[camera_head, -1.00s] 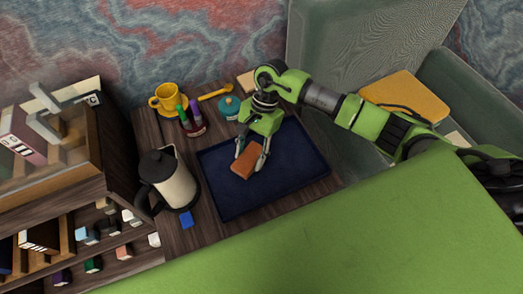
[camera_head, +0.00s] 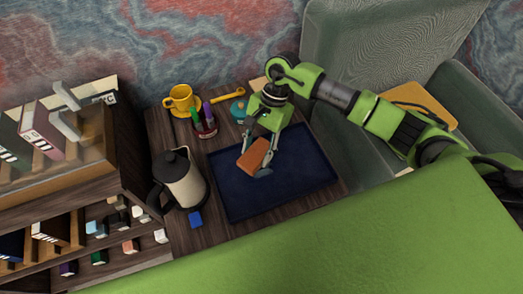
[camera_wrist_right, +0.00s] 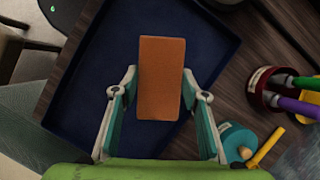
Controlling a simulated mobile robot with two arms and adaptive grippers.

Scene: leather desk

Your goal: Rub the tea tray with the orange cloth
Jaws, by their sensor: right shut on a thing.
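The dark blue tea tray (camera_head: 300,185) lies on the wooden desk; it also fills much of the right wrist view (camera_wrist_right: 85,95). The orange cloth (camera_head: 254,153) is a folded block. My right gripper (camera_head: 262,146) is shut on the cloth over the tray; in the right wrist view the cloth (camera_wrist_right: 161,75) sits between its two fingers (camera_wrist_right: 160,88). A small grey-blue patch shows on the tray just beside the cloth. I cannot tell whether the cloth touches the tray. My left gripper is not in view.
A kettle-like jug (camera_head: 182,182) and a blue block (camera_head: 195,219) stand left of the tray. A yellow cup (camera_head: 182,99), a pen holder (camera_head: 205,127) and a teal round pot (camera_head: 239,110) are behind it. A shelf unit (camera_head: 75,180) borders the left.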

